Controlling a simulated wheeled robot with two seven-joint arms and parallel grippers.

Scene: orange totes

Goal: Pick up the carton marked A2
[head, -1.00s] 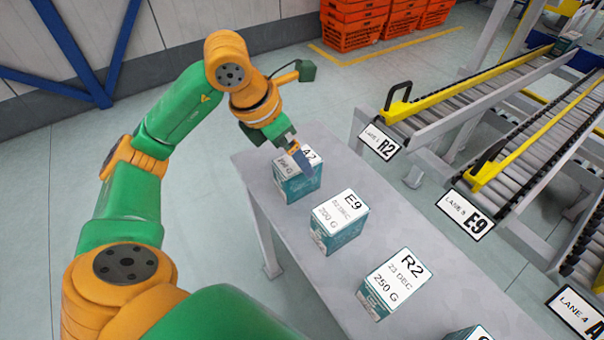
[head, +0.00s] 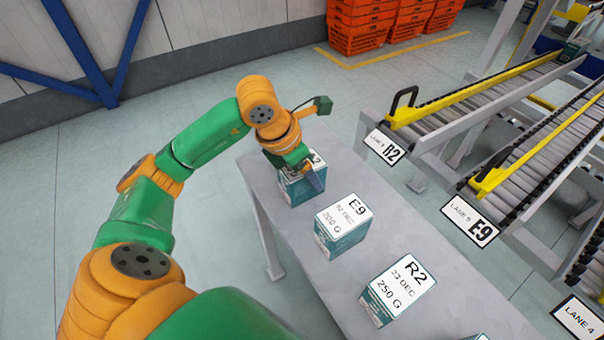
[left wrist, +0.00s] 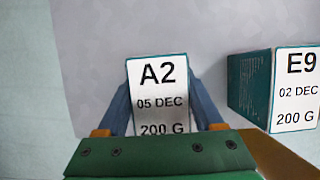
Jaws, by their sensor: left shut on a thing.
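The carton marked A2 (head: 296,189) is a teal box with a white top label, standing at the far end of the grey table (head: 408,253). In the left wrist view the A2 carton (left wrist: 158,92) reads 05 DEC, 200 G. My left gripper (head: 302,172) is down over this carton, its fingers on two opposite sides, shut on it. The gripper also shows in the left wrist view (left wrist: 160,108), with a blue finger along each side of the box. The gripper hides part of the label in the head view. My right gripper is not in view.
The E9 carton (head: 342,224) stands next to the A2 carton with a gap between. The R2 carton (head: 397,287) is nearer. Roller lanes (head: 490,95) with yellow rails lie to the right. Orange totes (head: 357,28) are stacked at the back.

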